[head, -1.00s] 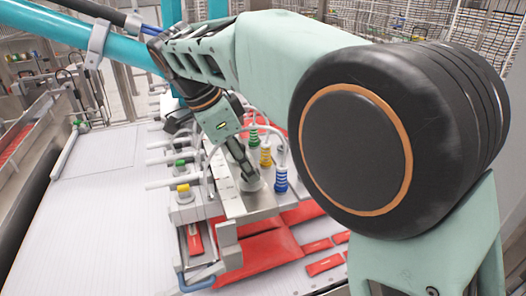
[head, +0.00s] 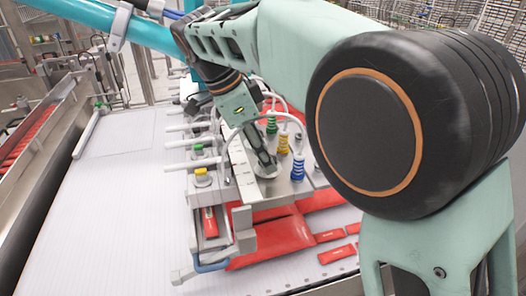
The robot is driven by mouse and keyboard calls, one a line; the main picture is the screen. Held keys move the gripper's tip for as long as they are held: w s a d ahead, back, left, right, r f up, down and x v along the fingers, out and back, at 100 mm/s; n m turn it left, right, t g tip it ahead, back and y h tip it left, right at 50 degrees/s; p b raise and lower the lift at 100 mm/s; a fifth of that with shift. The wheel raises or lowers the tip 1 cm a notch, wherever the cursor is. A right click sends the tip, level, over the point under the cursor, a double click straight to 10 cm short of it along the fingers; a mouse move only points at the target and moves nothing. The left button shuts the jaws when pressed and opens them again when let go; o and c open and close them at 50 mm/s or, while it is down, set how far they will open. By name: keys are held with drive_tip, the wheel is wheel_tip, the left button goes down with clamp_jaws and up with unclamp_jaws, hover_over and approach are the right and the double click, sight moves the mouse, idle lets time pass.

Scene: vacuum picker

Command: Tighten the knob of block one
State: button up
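My gripper (head: 264,160) points down at the metal plate of the vacuum picker (head: 241,180). Its fingertips are at a pale round knob-like part (head: 267,172) on the plate, beside the coiled cups. The fingers cover much of this part. I cannot tell whether they grip it or only touch it. Along the plate's left side are blocks with coloured caps: a yellow cap (head: 202,174) nearest and a green cap (head: 198,150) behind it. I see no label showing which block is block one.
Blue (head: 298,168), yellow (head: 284,143) and green (head: 271,124) coiled cups stand right of my gripper, with pale hoses arching close by. Red packets (head: 337,254) lie below the picker. The white ribbed surface (head: 110,220) at left is clear.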

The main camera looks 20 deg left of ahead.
drive_tip(key=v, duration=1.2)
idle(0.6)
